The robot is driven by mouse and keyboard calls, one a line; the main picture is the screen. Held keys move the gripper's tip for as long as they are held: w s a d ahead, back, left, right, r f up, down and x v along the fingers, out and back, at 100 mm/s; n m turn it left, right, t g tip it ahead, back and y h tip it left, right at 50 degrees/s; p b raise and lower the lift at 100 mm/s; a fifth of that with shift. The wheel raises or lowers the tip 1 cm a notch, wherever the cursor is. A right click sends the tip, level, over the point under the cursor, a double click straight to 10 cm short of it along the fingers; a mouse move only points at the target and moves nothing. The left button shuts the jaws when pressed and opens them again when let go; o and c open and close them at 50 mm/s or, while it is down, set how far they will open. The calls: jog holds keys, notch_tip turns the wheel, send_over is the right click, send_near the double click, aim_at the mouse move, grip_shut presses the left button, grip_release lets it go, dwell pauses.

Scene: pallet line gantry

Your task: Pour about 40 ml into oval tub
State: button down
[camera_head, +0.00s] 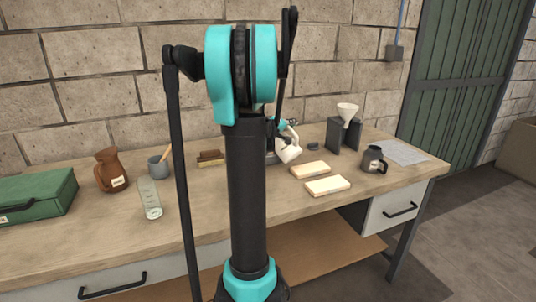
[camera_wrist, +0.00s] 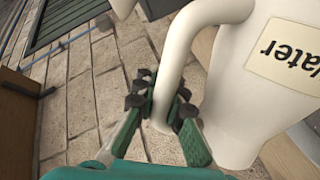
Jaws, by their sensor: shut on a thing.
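A white jug (camera_head: 288,150) is held above the back of the workbench, just right of my arm in the head view. It looks tilted there. In the wrist view the jug (camera_wrist: 243,95) shows large, with a label reading "Water". My gripper (camera_wrist: 162,100) is shut on its handle. In the head view my gripper is mostly hidden behind my arm. I cannot make out an oval tub; my arm hides part of the bench. No stream of liquid shows, and the jug's inside is hidden.
Two pale blocks (camera_head: 327,186) lie right of my arm. A funnel (camera_head: 347,112) on a dark stand and a dark mug (camera_head: 373,161) stand farther right. Left are a brush (camera_head: 210,158), grey cup (camera_head: 158,167), clear bottle (camera_head: 150,199), brown pitcher (camera_head: 110,172) and green box (camera_head: 38,196).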

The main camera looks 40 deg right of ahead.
jog(key=shift+w+a+r+n, duration=0.1)
jog(key=shift+w+r+n, duration=0.3)
jog(key=shift+w+n, duration=0.2)
jog(key=shift+s, duration=0.1)
jog(key=shift+s+d, duration=0.3)
jog(key=shift+s, duration=0.3)
jog(key=shift+s+d, duration=0.3)
jog(key=shift+s, duration=0.25)
jog(key=shift+s+a+p, duration=0.1)
jog(key=shift+s+p, duration=0.25)
jog(key=shift+s, duration=0.05)
jog(key=shift+f+g+p, duration=0.15)
jog(key=shift+g+p, duration=0.15)
jog(key=shift+p, duration=0.05)
dwell(0.8)
